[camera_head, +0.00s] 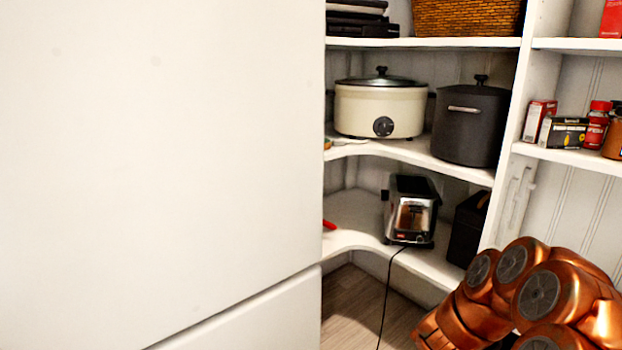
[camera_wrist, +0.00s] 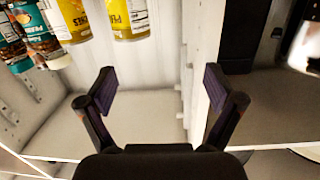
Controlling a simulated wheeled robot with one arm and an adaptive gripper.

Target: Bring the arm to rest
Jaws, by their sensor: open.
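My arm (camera_head: 535,295), with copper-coloured links, is folded at the lower right of the head view. My gripper is not visible there. In the wrist view my gripper (camera_wrist: 158,85) shows two dark fingers spread wide apart, with nothing between them. Beyond the fingers are a white panelled wall and a pale shelf surface. The right finger appears close to a white upright in the picture. I cannot tell whether it touches.
Corner shelves hold a cream slow cooker (camera_head: 380,108), a dark pot (camera_head: 470,125) and a toaster (camera_head: 411,212). Small boxes (camera_head: 563,133) stand on the right shelf. Yellow cans (camera_wrist: 128,18) hang into the wrist view's top. A large white surface (camera_head: 160,150) fills the left.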

